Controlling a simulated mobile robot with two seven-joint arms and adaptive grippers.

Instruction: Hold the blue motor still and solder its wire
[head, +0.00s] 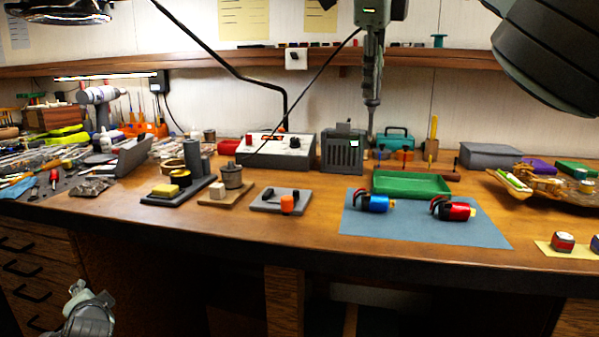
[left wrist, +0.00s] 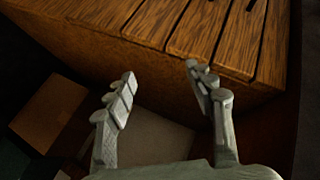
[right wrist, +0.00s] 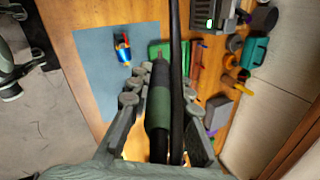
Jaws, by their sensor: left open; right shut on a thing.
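The blue motor (head: 376,203) lies on the blue mat (head: 420,226) with red and black wires at its left end. It also shows in the right wrist view (right wrist: 123,50). The red motor (head: 455,211) lies to its right. My right gripper (head: 372,98) points down above the back of the bench, shut around the green-handled soldering iron (right wrist: 158,108); the iron's tip is clear of the motor. My left gripper (head: 84,300) is low at the front left, below the bench top. In the left wrist view its fingers (left wrist: 160,85) are apart and empty.
A green tray (head: 411,184) stands behind the mat. A grey box-shaped unit (head: 342,152) and the soldering station (head: 276,150) stand at the back. A small stand with an orange piece (head: 287,203) is left of the mat. The bench's front edge lies between my left gripper and the mat.

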